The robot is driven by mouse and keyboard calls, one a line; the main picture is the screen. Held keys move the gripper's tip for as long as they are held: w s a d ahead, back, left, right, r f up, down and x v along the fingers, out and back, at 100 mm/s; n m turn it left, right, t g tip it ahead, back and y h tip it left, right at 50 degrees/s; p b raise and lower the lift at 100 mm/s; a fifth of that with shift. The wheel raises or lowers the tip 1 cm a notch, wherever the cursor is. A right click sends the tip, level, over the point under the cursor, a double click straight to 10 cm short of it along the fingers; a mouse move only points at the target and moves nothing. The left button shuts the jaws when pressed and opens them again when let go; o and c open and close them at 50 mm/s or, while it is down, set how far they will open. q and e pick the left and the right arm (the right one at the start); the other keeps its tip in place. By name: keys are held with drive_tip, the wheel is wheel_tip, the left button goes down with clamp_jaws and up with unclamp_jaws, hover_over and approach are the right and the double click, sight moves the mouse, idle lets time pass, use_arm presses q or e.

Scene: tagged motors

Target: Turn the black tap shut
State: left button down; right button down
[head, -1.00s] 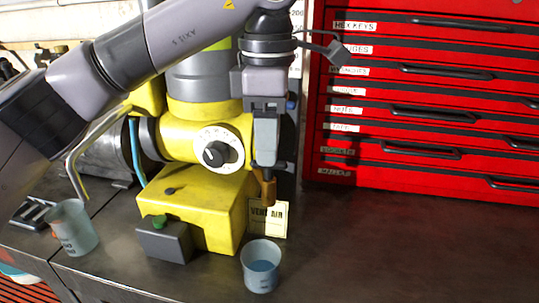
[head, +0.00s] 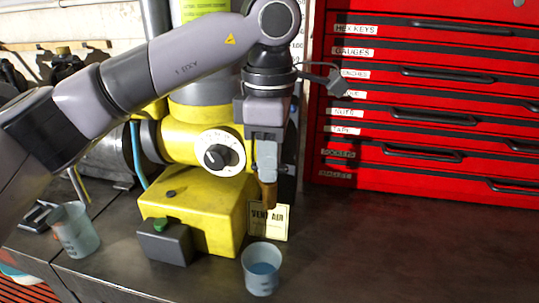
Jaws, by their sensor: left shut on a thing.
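A yellow machine (head: 215,215) stands on the dark bench, with a brass spout (head: 268,194) on its right side. My left gripper (head: 267,176) points down just over the spout. Its jaws are shut at the top of the spout, where the black tap sits. The jaws hide the tap almost wholly, so its angle cannot be told. A yellow tag (head: 270,221) reading VENT AIR hangs behind the spout. A clear cup (head: 261,271) with blue liquid stands below the spout. My right gripper is not in view.
A round white dial with a black knob (head: 215,156) is on the machine's front. A grey box with a green button (head: 160,224) stands in front. Another cup (head: 75,230) is at the left. Red drawers (head: 425,90) stand behind on the right. The bench's right side is clear.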

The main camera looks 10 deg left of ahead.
use_arm(q)
drive_tip(key=shift+m, duration=0.5)
drive_tip(key=c, duration=1.1)
unclamp_jaws()
drive_tip(key=shift+r, duration=0.1)
wheel_tip(320, 180, up, 7)
drive_tip(key=shift+p, duration=0.3)
